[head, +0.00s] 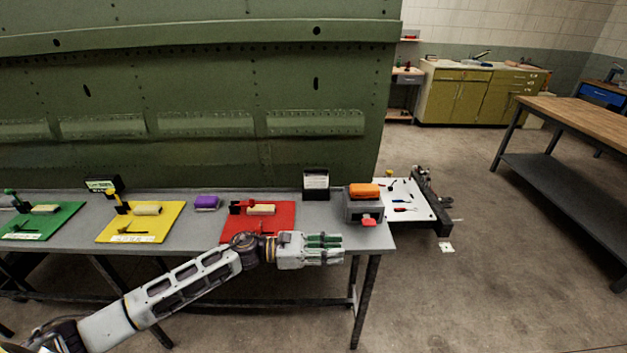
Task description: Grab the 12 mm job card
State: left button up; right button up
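A dark holder with a white printed card (316,182) stands upright at the back of the grey bench, right of the red board. A second dark holder with a pale green label (101,186) stands behind the yellow board. The print on both is too small to read, so I cannot tell which shows 12 mm. My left gripper (327,249) is in front of the bench's front edge, pointing right, below and apart from the white card's holder. Its fingers look apart, with nothing seen between them. My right gripper is not in view.
On the bench (340,236) are green (62,218), yellow (168,224) and red (284,218) boards, a purple block (207,202) and a grey box with an orange top (364,208). A white tool board (418,208) adjoins its right end. A green fuselage panel (200,90) rises behind.

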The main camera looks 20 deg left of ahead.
aim_at(315, 178)
jog(key=i+j, duration=0.45)
jog(key=j, duration=0.15)
jog(key=i+j, duration=0.45)
jog(key=j, duration=0.1)
